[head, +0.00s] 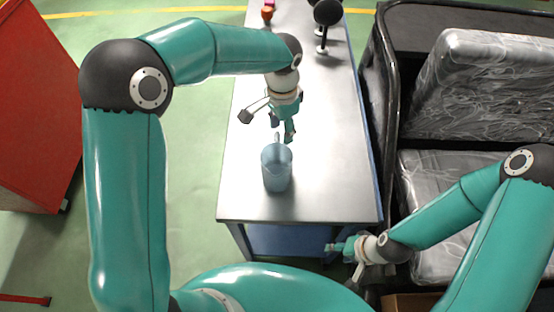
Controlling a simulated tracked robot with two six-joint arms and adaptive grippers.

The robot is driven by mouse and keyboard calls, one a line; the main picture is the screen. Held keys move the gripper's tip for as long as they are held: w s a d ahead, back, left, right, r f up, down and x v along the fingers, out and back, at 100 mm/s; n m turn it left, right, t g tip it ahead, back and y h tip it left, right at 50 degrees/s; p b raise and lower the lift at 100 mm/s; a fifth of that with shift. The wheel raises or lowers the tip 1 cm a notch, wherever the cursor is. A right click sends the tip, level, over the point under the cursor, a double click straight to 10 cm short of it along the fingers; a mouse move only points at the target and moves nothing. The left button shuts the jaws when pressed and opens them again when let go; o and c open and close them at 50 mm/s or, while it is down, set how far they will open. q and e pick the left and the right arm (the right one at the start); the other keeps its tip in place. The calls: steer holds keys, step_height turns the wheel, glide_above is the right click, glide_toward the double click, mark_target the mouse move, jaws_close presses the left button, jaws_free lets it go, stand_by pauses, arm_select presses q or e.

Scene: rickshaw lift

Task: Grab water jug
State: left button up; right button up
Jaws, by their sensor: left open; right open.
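The water jug (277,170) is a translucent blue-grey pitcher standing upright on the metal-topped table, near its front left. Its handle shows at its far side, toward my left gripper. My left gripper (270,128) is open and empty, just beyond the jug in the picture; one finger is spread out to the left and the other points down near the jug's handle. I cannot tell whether that finger touches the handle. My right gripper (343,258) is open and empty, low beside the table's front right corner, away from the jug.
The table (330,180) has clear room right of the jug. A black round-headed object (327,14) and a small red-orange item (267,13) stand at its far end. A plastic-wrapped seat (480,90) in a black frame stands close on the right. A red cabinet (35,100) is at left.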

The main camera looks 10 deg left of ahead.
mark_target(277, 159)
arm_select(q)
steer(key=f, duration=0.3)
steer(key=f+p, duration=0.1)
steer(key=f, duration=0.1)
steer(key=shift+s+a, duration=0.2)
steer(key=shift+a, duration=0.05)
steer(key=shift+f, duration=0.6)
jaws_close()
